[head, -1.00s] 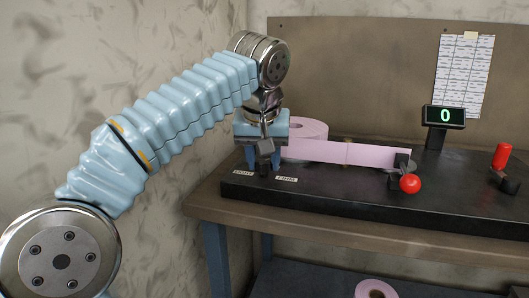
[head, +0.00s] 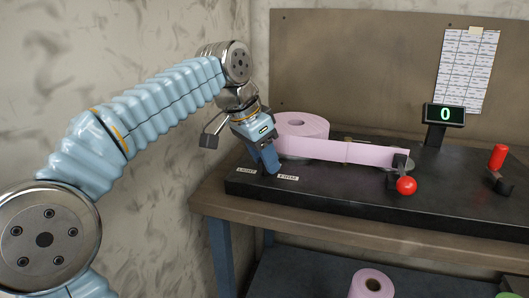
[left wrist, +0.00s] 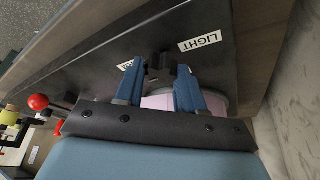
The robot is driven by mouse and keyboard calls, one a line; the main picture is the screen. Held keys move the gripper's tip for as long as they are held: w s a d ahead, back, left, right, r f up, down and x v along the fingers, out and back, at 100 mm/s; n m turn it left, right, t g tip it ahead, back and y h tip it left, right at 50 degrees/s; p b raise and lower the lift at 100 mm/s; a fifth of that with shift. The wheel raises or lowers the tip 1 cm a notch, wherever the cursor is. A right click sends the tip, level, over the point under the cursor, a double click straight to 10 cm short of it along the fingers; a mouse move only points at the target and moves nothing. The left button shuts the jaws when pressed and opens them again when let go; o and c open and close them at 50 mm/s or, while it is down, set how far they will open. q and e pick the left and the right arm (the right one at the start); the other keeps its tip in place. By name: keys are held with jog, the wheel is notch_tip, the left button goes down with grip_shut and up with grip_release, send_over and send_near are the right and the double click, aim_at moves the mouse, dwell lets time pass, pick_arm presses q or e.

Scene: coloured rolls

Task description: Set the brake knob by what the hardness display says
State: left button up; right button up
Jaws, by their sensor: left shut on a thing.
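The LIGHT label (head: 246,170) and the FIRM label (head: 286,177) lie on either side of the knob. My right gripper is out of view.
A pink roll (head: 302,125) sits behind the gripper, its pink strip running right to a lever with a red ball (head: 406,186). A red-handled lever (head: 497,157) stands at the right. Another pink roll (head: 372,284) lies on the lower shelf.

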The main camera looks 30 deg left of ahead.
pick_arm(q)
jog(key=shift+m, duration=0.6)
jog(key=o, duration=1)
jog(key=shift+o, duration=0.2)
jog(key=v, duration=1.3)
jog(key=shift+a+r, duration=0.35)
jog(key=shift+r, duration=0.05)
jog(key=shift+g, duration=0.3)
